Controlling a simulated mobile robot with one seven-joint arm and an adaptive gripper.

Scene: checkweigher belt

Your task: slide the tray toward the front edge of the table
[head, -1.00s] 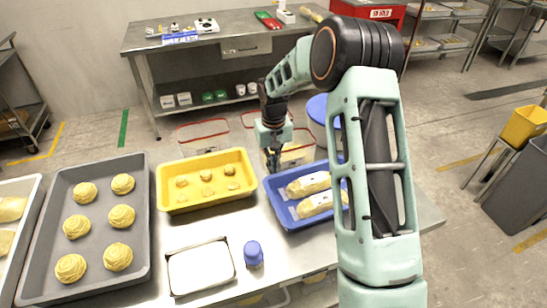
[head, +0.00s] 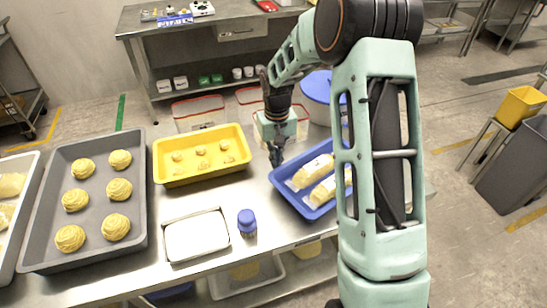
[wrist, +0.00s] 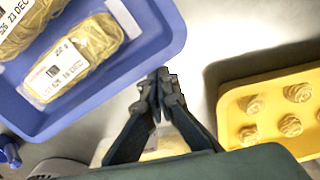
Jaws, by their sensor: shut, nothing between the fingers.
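The blue tray (head: 292,196) lies turned at an angle on the right part of the steel table (head: 262,215). It holds two wrapped, labelled loaves (head: 313,170). My arm hides its right side. My gripper (head: 276,161) is shut and empty, pointing down at the tray's far left corner. In the wrist view the closed fingertips (wrist: 161,85) are right beside the rim of the blue tray (wrist: 158,48). Whether they touch it is unclear.
A yellow tray of small pastries (head: 170,180) stands left of my gripper, and a grey tray of pastries (head: 140,200) farther left. A small metal tray (head: 197,237) and a blue-capped bottle (head: 246,222) stand near the front. A blue-lidded pot (head: 316,88) is behind.

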